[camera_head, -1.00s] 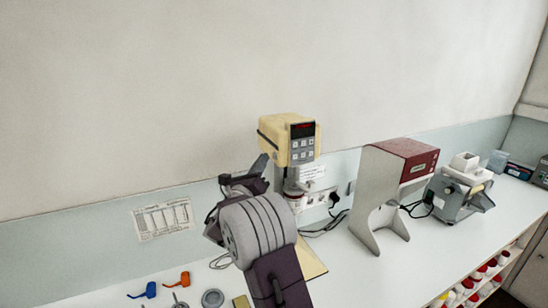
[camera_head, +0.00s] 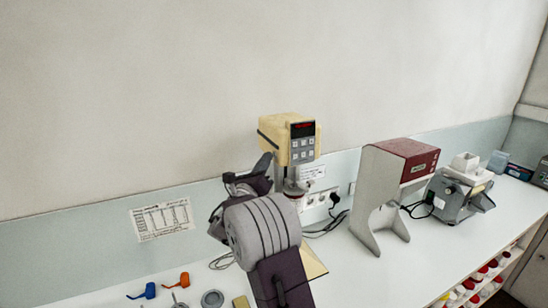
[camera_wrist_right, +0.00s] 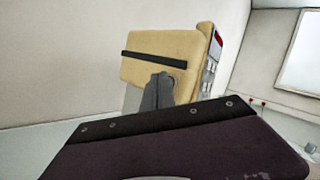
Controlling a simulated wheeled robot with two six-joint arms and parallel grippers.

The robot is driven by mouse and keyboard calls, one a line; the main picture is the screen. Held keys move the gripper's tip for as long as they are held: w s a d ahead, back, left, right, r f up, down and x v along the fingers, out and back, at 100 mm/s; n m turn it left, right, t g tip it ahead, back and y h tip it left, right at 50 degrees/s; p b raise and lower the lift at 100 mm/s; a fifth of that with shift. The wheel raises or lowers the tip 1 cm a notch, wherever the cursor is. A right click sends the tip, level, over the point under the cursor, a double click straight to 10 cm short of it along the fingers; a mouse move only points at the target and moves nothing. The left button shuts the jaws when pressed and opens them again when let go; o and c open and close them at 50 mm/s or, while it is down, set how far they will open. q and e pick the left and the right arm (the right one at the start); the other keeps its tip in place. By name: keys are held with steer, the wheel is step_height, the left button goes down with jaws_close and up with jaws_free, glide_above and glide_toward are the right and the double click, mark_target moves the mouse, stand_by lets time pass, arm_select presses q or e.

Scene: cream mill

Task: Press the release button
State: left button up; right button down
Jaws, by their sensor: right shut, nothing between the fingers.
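The cream mill (camera_head: 275,140) stands on the bench against the wall. Its front panel carries a red lit display (camera_head: 302,130) and several small grey buttons (camera_head: 303,148); which one is the release button I cannot tell. My right gripper (camera_head: 265,162) is shut and empty, just left of the mill's cream housing. In the right wrist view the closed fingers (camera_wrist_right: 158,90) point up in front of the housing's cream side (camera_wrist_right: 150,58), left of the panel (camera_wrist_right: 213,55), which shows edge-on. Whether they touch the housing I cannot tell. My right arm hides the mill's lower part. My left gripper is out of view.
A red-topped grey stand (camera_head: 375,190) and a grey machine (camera_head: 460,190) stand to the right. Blue (camera_head: 148,291) and orange (camera_head: 178,281) scoops lie at the front left. Cables run to a wall socket behind the mill. Bench between mill and stand is mostly clear.

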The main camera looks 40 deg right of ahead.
steer(key=shift+s+d, duration=0.1)
steer(key=shift+d, duration=0.05)
stand_by(0.5)
steer(key=shift+w+a, duration=0.25)
steer(key=shift+a, duration=0.45)
steer(key=shift+a+b, duration=0.1)
steer(key=shift+b, duration=0.2)
steer(key=shift+w+a, duration=0.25)
steer(key=shift+a, duration=0.5)
steer(key=shift+w+a, duration=0.25)
steer(key=shift+a, duration=0.55)
steer(key=shift+w+a, duration=0.25)
steer(key=shift+a, duration=0.5)
